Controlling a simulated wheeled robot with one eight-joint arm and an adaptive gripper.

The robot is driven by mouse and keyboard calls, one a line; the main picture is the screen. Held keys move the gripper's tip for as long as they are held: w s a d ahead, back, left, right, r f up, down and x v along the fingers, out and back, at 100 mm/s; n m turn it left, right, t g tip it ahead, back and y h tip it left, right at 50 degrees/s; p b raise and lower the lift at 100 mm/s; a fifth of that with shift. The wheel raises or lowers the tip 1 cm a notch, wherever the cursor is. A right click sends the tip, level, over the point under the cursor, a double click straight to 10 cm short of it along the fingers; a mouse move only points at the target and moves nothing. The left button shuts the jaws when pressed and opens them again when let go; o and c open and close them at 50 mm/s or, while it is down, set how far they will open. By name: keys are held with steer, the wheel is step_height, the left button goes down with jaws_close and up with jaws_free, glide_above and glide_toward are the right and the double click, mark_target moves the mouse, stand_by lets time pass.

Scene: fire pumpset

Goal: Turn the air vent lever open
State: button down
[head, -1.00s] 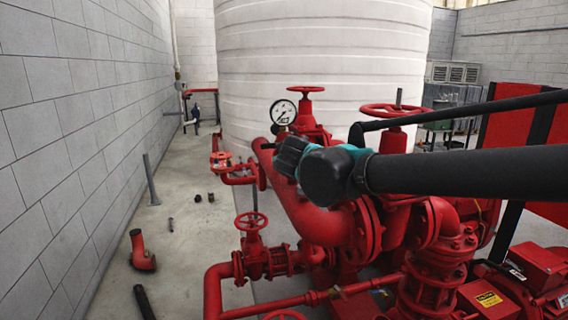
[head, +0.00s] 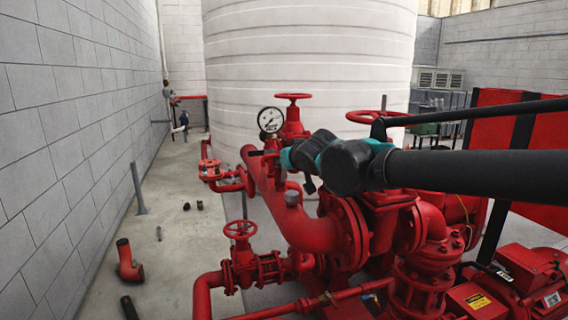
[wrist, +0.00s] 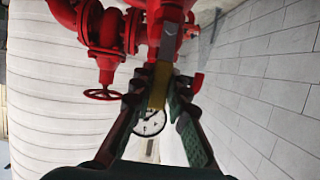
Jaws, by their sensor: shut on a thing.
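In the wrist view, a narrow yellowish bar (wrist: 159,84), which I take to be the air vent lever, lies between the two fingers of my gripper (wrist: 157,92). The fingers are closed on it from both sides. A grey piece (wrist: 168,42) shows just above it, against the red pipework. In the head view my gripper (head: 272,154) is at the red pipe just below the pressure gauge (head: 270,120). The lever itself is hidden there behind my gripper. The gauge also shows in the wrist view (wrist: 149,123), partly behind the fingers.
Red handwheels (head: 292,97) and (head: 240,229) and thick red pipes (head: 300,228) crowd around my arm. A white tank (head: 310,60) stands behind. Loose pipe pieces, including a red elbow (head: 129,262), lie on the floor at left, beside the block wall (head: 70,140).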

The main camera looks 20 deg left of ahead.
steer(key=shift+w+r, duration=0.1)
steer(key=c, duration=1.5)
jaws_free()
steer(key=shift+d, duration=0.1)
steer(key=shift+o, duration=0.2)
steer(key=v, duration=1.2)
steer(key=shift+d, duration=0.2)
